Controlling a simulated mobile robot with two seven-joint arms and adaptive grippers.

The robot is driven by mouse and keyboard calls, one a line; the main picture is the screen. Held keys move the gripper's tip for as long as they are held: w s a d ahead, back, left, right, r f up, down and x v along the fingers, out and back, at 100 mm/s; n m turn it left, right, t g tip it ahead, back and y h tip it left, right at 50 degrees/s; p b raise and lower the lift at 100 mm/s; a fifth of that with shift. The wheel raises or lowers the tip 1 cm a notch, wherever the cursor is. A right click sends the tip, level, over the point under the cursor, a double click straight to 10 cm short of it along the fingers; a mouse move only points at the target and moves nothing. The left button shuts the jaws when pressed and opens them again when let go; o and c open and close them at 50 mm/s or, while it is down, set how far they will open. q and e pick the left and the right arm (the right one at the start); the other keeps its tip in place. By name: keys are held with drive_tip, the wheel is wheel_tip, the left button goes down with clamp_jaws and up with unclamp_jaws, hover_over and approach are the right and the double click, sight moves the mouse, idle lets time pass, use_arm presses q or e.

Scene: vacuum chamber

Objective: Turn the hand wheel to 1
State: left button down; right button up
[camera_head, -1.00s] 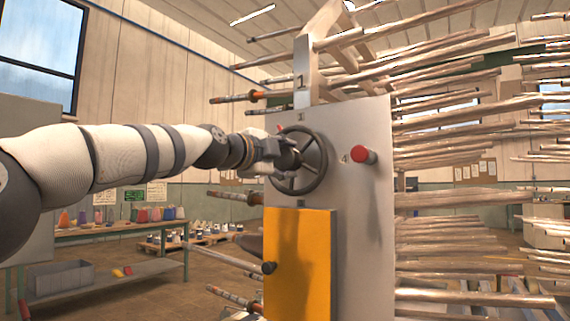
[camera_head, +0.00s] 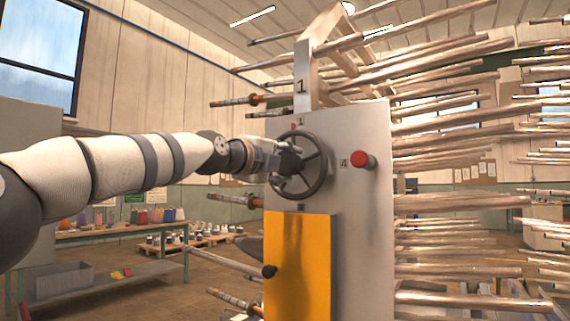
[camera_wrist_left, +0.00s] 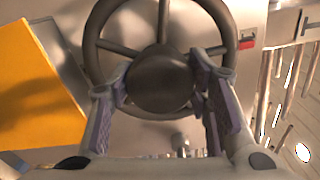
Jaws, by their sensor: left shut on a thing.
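The dark hand wheel (camera_head: 324,166) is mounted on the grey panel, with a round hub and several spokes. My left gripper (camera_head: 287,162) reaches it from the left and is shut on the hub. In the left wrist view, the gripper's two fingers (camera_wrist_left: 160,88) lie on either side of the hub, inside the wheel rim (camera_wrist_left: 92,62). A small red mark (camera_head: 293,126) shows at the top of the wheel, a little left of a small number label. A label 4 (camera_head: 343,162) is to the right. My right gripper is not in view.
A red button (camera_head: 363,160) sticks out right of the wheel. Below is a yellow door (camera_head: 300,265) with a dark knob (camera_head: 269,271). A large 1 (camera_head: 299,86) marks the post above. Many metal rods (camera_head: 460,200) project behind the panel.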

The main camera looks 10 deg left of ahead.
use_arm(q)
drive_tip(key=shift+a+r, duration=0.1)
drive_tip(key=shift+r, duration=0.1)
drive_tip(key=c, duration=1)
unclamp_jaws()
drive_tip(key=shift+o, duration=0.9)
drive_tip(key=shift+f, duration=0.1)
